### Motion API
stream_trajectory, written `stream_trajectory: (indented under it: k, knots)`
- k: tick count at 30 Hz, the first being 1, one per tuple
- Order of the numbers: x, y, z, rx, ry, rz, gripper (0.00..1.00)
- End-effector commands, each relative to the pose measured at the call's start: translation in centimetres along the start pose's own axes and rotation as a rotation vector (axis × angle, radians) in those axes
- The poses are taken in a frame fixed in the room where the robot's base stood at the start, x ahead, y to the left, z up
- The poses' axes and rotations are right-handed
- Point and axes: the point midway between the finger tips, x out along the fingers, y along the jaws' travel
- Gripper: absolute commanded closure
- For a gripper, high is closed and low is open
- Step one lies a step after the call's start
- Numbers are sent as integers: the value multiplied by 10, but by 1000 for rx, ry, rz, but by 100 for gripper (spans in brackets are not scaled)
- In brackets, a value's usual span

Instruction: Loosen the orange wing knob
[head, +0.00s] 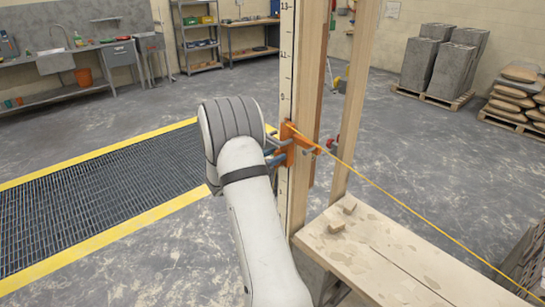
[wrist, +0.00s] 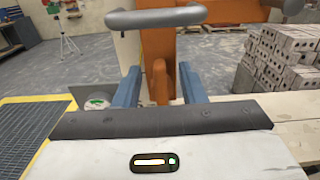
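An orange clamp (head: 300,141) sits on the white marked staff (head: 288,60) beside timber posts, with a yellow line running from it to the lower right. In the wrist view an upright orange part (wrist: 156,65) stands between the blue fingers of my gripper (wrist: 158,88). I cannot tell whether this part is the wing knob or the clamp body. A grey bar with bent ends (wrist: 155,17) crosses above it. My gripper is open, with a visible gap on the left of the orange part. In the head view my gripper (head: 277,157) is at the clamp's left side, partly hidden by my arm.
A wooden bench (head: 375,255) with small wood blocks is at the lower right. Timber posts (head: 355,100) stand just right of the clamp. A yellow-edged floor grate (head: 90,190) lies at left. Grey blocks (wrist: 275,60) are stacked at right in the wrist view.

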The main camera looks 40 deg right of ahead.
Motion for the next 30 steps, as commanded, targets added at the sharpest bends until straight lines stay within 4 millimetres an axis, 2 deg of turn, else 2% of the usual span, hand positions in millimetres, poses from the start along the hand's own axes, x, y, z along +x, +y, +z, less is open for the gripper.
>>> stream_trajectory:
  k: [4,7,18,23,30]
  knots:
    - [-2,0,0,1,-1,0,63]
    - [-11,1,-1,1,-1,1,63]
    - [-69,1,-1,1,-1,3,63]
    - [-78,0,0,0,0,0,63]
    - [-78,0,0,0,0,0,63]
